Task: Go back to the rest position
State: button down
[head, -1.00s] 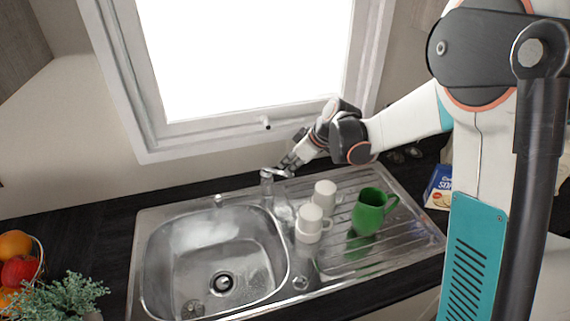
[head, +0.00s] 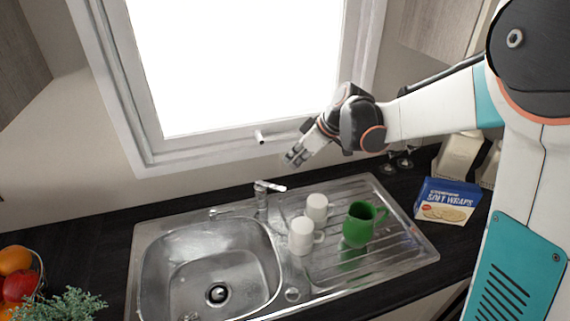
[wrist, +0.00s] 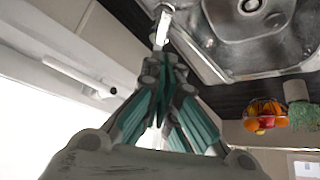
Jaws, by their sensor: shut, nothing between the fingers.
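My gripper (head: 294,160) is shut and empty. In the head view it hangs in front of the window, above and behind the tap (head: 264,190). It is apart from the tap in that view. In the wrist view the closed fingers (wrist: 166,62) point toward the tap lever (wrist: 163,25), which lies just past their tips; the gap there is hard to judge. My arm reaches in from the right of the head view.
The metal sink (head: 165,285) has a drainboard on its right with two white mugs (head: 302,236) and a green mug (head: 359,224). A fruit basket (head: 18,275) and plant (head: 62,305) are at left.

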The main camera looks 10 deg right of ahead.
jog(key=s+d+r+m+t+h+b, duration=0.1)
jog(key=s+d+r+m+h+b, duration=0.15)
jog(key=s, duration=0.55)
jog(key=s+d+r+m+h+b, duration=0.1)
jog(key=s+d+m+b, duration=0.15)
jog(key=s, duration=0.45)
jog(key=s+d+f+m+t+h+b, duration=0.1)
jog(key=s+d+f+m, duration=0.1)
jog(key=s, duration=0.5)
jog(key=s+d+f+m+t+h+b, duration=0.1)
jog(key=s+d+f+m+b, duration=0.1)
jog(key=s, duration=0.5)
notch_tip(320, 180, down, 2)
jog(key=shift+s+d+f+m, duration=0.15)
jog(key=shift+d+m, duration=0.3)
jog(key=shift+m, duration=0.65)
